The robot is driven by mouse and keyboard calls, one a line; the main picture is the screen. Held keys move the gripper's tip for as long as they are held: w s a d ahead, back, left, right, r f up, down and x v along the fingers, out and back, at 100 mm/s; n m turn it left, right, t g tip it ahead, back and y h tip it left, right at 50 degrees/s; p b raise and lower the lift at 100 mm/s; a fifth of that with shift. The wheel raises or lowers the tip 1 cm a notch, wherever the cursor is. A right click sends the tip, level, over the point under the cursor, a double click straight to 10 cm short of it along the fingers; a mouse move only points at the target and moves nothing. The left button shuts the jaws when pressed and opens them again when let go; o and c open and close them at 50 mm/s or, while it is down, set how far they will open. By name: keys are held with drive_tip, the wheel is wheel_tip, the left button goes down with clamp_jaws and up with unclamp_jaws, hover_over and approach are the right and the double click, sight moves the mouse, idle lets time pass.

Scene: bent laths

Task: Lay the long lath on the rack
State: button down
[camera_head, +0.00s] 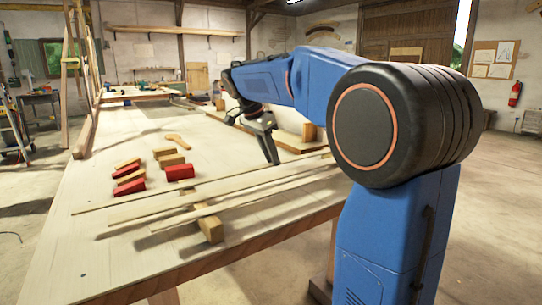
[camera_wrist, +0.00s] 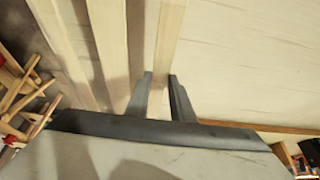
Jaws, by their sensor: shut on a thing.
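Three pale laths lie side by side along the bench in the head view. The back lath (camera_head: 150,196) reaches furthest left and looks longest. The middle lath (camera_head: 165,207) and front lath (camera_head: 185,219) lie nearer the bench's front edge; the front one passes over a wooden block (camera_head: 211,229). My gripper (camera_head: 273,162) points down at the back lath. In the wrist view my gripper (camera_wrist: 161,82) has its fingers on either side of one lath (camera_wrist: 170,35), shut on it. A low wooden ledge with an upright (camera_head: 309,133), possibly the rack, stands behind the gripper; my arm partly hides it.
Several red and tan blocks (camera_head: 180,171) and a small curved wooden piece (camera_head: 178,141) lie on the bench (camera_head: 105,187), left of the gripper. The bench top between them and the back lath is clear. My arm hides the laths' right ends.

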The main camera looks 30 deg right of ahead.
drive_tip(key=shift+f, duration=0.2)
drive_tip(key=c, duration=1.3)
unclamp_jaws()
drive_tip(key=shift+v, duration=3)
drive_tip(key=shift+r, duration=0.1)
wheel_tip(320, 180, up, 7)
drive_tip(key=shift+f, duration=0.1)
